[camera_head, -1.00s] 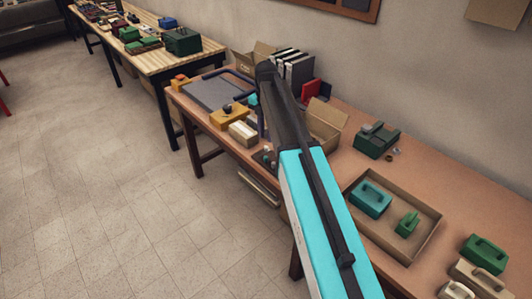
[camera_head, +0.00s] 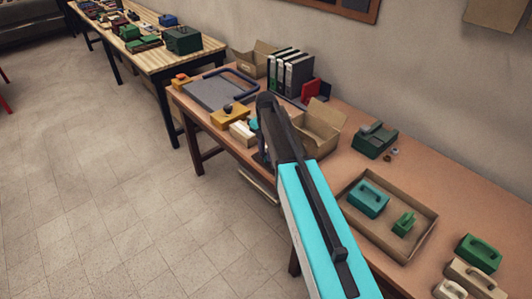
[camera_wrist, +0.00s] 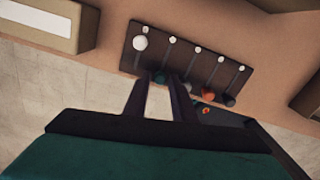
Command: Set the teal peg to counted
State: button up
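In the wrist view a dark board (camera_wrist: 190,57) with several parallel slots lies on the table, with a white dot by the far end of most slots. The teal peg (camera_wrist: 158,77) is at the near end of its slot, close to the board's near edge. My gripper (camera_wrist: 158,84) is open, with one finger to each side of the teal peg as seen from the wrist. I cannot tell whether the fingers touch it. A white peg (camera_wrist: 140,43) sits at the far end of the leftmost slot. In the head view my arm hides the gripper and most of the board.
An open cardboard box (camera_head: 320,128) and a shallow tray (camera_head: 418,253) with cases are on the table (camera_head: 345,160).

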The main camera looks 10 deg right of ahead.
jog(key=shift+f, duration=0.25)
grip_shut()
jog(key=shift+w, duration=0.1)
